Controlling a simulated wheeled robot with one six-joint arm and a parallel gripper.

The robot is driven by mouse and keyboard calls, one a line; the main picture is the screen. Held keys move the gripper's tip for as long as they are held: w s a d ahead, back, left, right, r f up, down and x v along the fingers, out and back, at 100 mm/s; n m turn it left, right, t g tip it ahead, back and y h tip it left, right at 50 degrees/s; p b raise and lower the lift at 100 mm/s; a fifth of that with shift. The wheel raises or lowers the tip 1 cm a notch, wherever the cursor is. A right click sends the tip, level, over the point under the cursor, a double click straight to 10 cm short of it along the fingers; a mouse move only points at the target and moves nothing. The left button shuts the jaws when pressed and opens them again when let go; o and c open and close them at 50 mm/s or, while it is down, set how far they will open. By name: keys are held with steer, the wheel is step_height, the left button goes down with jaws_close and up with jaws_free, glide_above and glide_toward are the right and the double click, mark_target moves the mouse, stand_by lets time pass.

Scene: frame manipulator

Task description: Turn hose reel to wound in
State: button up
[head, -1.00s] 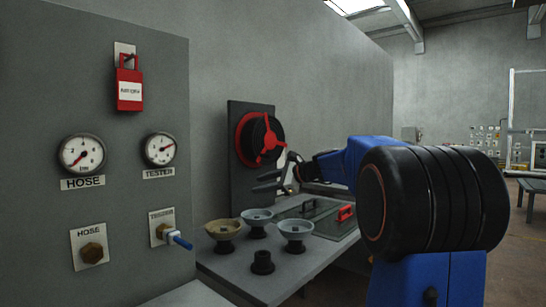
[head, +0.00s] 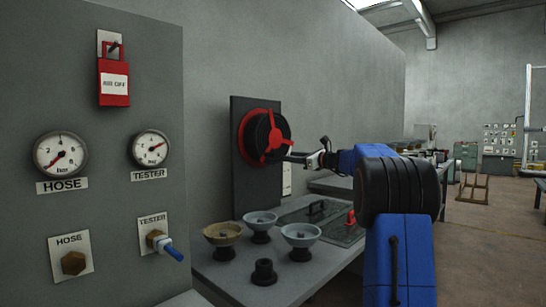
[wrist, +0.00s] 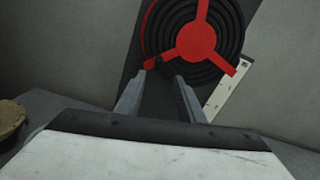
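The hose reel (head: 258,137) has a black coil, a red rim and a red three-spoke hub, and is mounted on a dark upright board (head: 243,200). In the wrist view the reel (wrist: 195,42) fills the upper middle, with one spoke pointing lower left and a dark knob near its end. My gripper (head: 294,157) reaches the reel's right side in the head view. In the wrist view my gripper (wrist: 164,75) has its two fingers apart with nothing between them, just below the hub. I cannot tell whether a finger touches the lower-left spoke or knob.
Several bowl-shaped cups (head: 301,236) stand on the grey bench (head: 255,287) below the reel. A recessed tray with handles (head: 330,218) lies right of them. A grey panel (head: 110,210) with gauges and a red lock (head: 114,83) stands at left.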

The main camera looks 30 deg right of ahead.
mark_target(273, 155)
steer(key=x, duration=1.1)
steer(key=shift+w+a, duration=0.15)
steer(key=shift+w, duration=0.15)
jaws_close()
